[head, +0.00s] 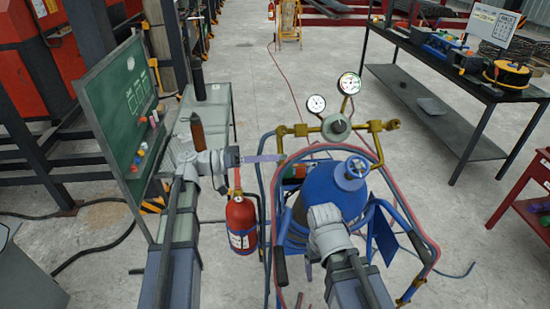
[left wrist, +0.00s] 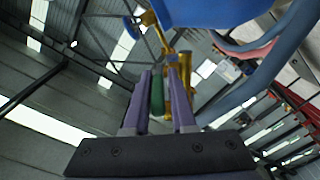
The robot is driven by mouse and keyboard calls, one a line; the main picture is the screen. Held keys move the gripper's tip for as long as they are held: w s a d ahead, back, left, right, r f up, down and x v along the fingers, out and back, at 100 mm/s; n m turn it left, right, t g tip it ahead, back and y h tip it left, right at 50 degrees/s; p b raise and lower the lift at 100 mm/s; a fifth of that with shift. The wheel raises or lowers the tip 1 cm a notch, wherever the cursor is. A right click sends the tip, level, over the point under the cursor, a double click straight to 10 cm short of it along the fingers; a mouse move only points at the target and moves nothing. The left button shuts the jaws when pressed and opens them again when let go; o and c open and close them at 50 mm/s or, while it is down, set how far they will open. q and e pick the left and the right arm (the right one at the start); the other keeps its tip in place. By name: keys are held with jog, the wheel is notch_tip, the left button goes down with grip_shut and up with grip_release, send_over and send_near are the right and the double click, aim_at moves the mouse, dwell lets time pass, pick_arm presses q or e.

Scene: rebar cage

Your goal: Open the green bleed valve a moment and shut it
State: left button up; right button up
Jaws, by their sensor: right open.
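The green valve lever (left wrist: 157,95) stands upright between the purple fingers of my left gripper (left wrist: 161,98) in the left wrist view. Whether the fingers press on it cannot be told. In the head view my left gripper (head: 271,158) reaches right, its tips beside the left end of the brass manifold (head: 300,130). The brass fitting (left wrist: 172,50) also shows beyond the fingertips. In the head view the lever cannot be made out clearly. My right gripper (head: 308,270) points down in front of the blue cylinder, mostly hidden by its wrist; it is open.
The blue cylinder (head: 330,188) stands in a blue cart with red and blue hoses around it. Two gauges (head: 348,83) rise above the manifold. A red fire extinguisher (head: 241,224) hangs below my left gripper. A green board (head: 120,105) stands at left.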

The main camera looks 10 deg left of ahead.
pick_arm(q)
jog(key=shift+x, duration=0.8)
grip_shut()
dwell(1.0)
